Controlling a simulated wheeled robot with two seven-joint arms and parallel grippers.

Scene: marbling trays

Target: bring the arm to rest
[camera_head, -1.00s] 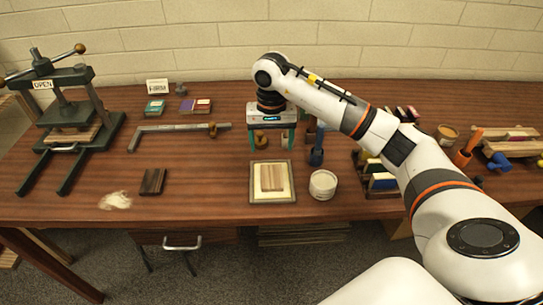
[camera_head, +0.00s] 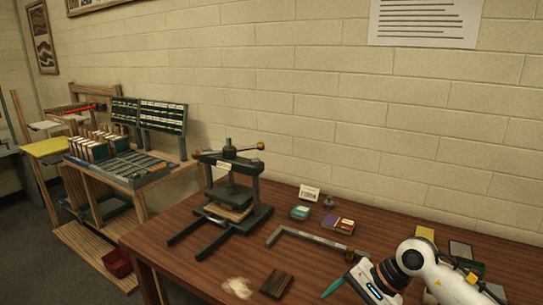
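My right arm comes in at the bottom right of the head view, bent over the wooden table (camera_head: 185,257). My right gripper (camera_head: 340,288) is at its end, pointing down and left, with one teal finger showing. The other finger is hidden or cut off by the frame's lower edge, so its opening cannot be judged. I see nothing held in it. My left arm and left gripper are out of view.
Small coloured boxes (camera_head: 300,212) lie behind. A type cabinet (camera_head: 148,173) stands at left.

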